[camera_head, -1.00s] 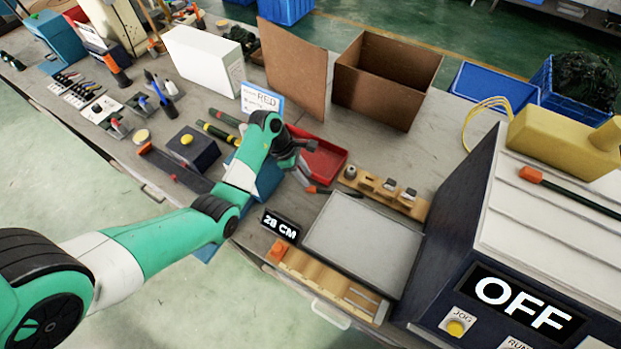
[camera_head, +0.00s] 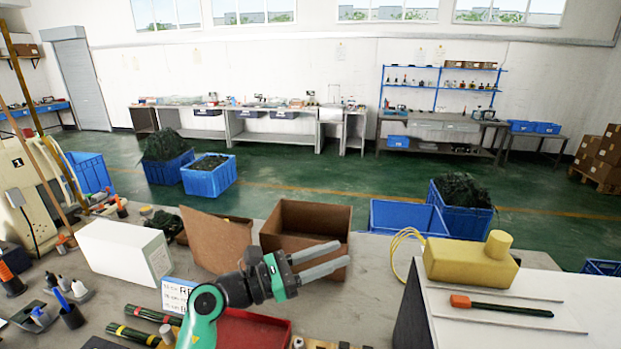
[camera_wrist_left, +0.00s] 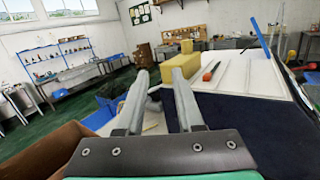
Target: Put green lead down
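My left gripper (camera_head: 342,254) is raised over the bench near the brown cardboard box, its fingers pointing right. In the left wrist view the two fingers (camera_wrist_left: 159,76) are apart with nothing seen between them. A dark green lead-like rod with an orange end (camera_head: 500,306) lies on the white top of the machine, well right of the gripper. Its orange end also shows in the left wrist view (camera_wrist_left: 209,70). Several dark green cylinders with yellow bands (camera_head: 133,335) lie on the bench at lower left; I cannot tell which item is the green lead. My right gripper is not in view.
An open cardboard box (camera_head: 305,225) stands behind the gripper. A red tray (camera_head: 255,330) lies below it. A yellow block (camera_head: 470,262) sits on the machine's white top (camera_head: 545,285). A white box (camera_head: 122,250) stands at left. Blue crates (camera_head: 405,216) are beyond the bench.

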